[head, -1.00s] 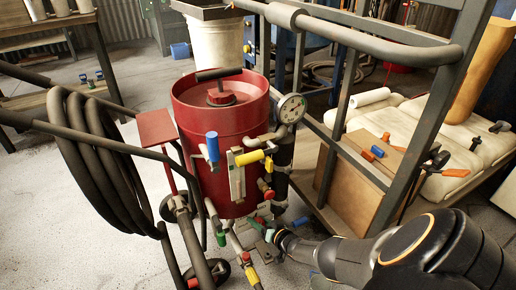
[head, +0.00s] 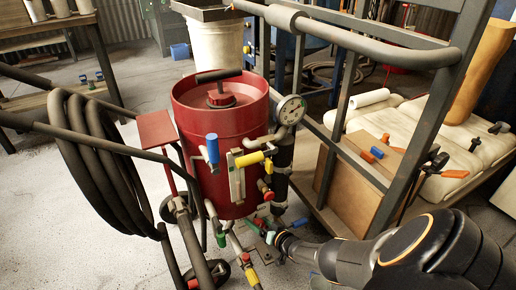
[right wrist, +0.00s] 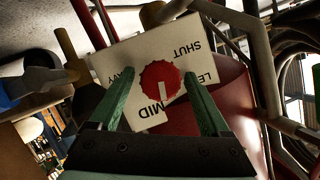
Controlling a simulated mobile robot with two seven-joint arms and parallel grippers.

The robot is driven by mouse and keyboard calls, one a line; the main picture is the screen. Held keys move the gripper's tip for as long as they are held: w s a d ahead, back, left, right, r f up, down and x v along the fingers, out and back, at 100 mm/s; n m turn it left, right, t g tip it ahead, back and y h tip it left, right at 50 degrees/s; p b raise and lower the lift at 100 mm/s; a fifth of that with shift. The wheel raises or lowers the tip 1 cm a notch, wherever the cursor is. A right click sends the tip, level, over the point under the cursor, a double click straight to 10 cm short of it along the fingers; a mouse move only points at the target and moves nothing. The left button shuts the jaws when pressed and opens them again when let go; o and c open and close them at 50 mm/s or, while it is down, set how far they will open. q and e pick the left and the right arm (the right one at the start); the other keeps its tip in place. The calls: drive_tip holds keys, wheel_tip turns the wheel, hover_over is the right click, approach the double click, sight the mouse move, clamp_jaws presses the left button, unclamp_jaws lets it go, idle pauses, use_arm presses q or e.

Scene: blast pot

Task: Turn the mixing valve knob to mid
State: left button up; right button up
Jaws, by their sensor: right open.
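The mixing valve knob (right wrist: 161,81) is red and round with a white pointer line. It sits on a white label plate (right wrist: 118,65) that reads SHUT and MID, with other words partly covered. The plate appears turned over in the right wrist view, and the pointer line points down at the word MID. My right gripper (right wrist: 164,78) is open, its green fingers on either side of the knob with gaps showing. In the head view my right gripper (head: 262,230) is low beside the red blast pot (head: 222,125); the knob cannot be made out there. My left gripper is not in view.
A yellow-handled valve (head: 250,158), a blue handle (head: 212,148) and a pressure gauge (head: 290,110) are on the pot's front. A coiled black hose (head: 95,160) hangs at left. A metal rail frame (head: 345,150) stands close at right, near my arm.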

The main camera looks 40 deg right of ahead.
use_arm(q)
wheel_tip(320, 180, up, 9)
drive_tip(key=p, duration=0.7)
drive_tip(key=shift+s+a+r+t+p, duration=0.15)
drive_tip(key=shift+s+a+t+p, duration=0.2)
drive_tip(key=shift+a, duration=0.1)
use_arm(e)
drive_tip(key=v, duration=1.2)
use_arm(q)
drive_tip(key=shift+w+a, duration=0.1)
